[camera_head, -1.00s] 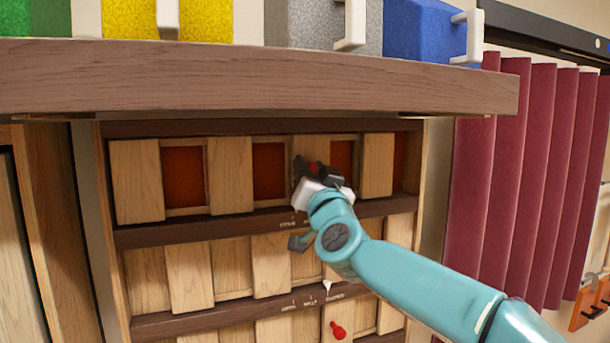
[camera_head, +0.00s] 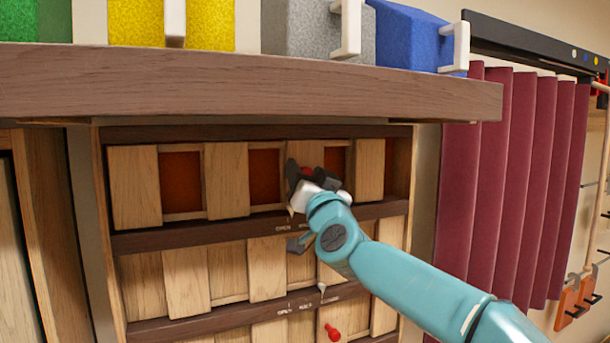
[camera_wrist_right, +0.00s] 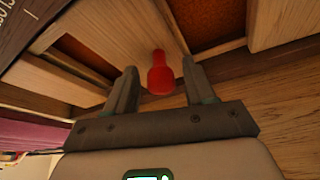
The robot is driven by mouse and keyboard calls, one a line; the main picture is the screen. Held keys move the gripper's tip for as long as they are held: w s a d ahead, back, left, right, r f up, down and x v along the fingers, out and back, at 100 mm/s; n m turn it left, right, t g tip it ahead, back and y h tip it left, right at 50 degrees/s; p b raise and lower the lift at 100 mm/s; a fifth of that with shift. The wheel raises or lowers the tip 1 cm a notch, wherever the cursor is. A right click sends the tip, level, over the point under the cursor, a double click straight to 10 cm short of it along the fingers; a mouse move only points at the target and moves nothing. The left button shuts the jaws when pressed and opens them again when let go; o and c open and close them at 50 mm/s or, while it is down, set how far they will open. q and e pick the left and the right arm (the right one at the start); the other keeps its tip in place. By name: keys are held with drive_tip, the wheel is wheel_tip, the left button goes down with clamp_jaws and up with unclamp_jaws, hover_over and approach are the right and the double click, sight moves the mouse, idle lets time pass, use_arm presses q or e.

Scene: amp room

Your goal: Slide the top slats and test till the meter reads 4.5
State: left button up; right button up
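A top row of pale wooden slats stands in a dark frame: a left slat (camera_head: 134,187), a second slat (camera_head: 227,180) and a right slat (camera_head: 370,170), with red-brown panels (camera_head: 181,183) in the gaps. My right gripper (camera_head: 305,172) is at another top slat between these and partly hides it. In the right wrist view, a red knob (camera_wrist_right: 160,74) on this slat stands between the two open fingers, with a visible gap on each side. My left gripper is out of view. No meter reading shows.
A lower row of slats (camera_head: 267,268) sits below, with a small white pointer (camera_head: 322,289) under it. A red knob (camera_head: 333,332) shows further down. A thick wooden shelf (camera_head: 250,85) overhangs the slats, and dark red curtains (camera_head: 515,180) hang at right.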

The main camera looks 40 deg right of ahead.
drive_tip(key=shift+f, duration=0.1)
drive_tip(key=shift+s+a+f, duration=0.1)
drive_tip(key=shift+a+f, duration=0.05)
drive_tip(key=shift+f, duration=0.05)
drive_tip(key=b+v, duration=0.5)
drive_tip(key=v, duration=1)
drive_tip(key=shift+s+r, duration=0.15)
drive_tip(key=shift+s, duration=0.3)
drive_tip(key=shift+a, duration=0.15)
drive_tip(key=shift+s, duration=0.1)
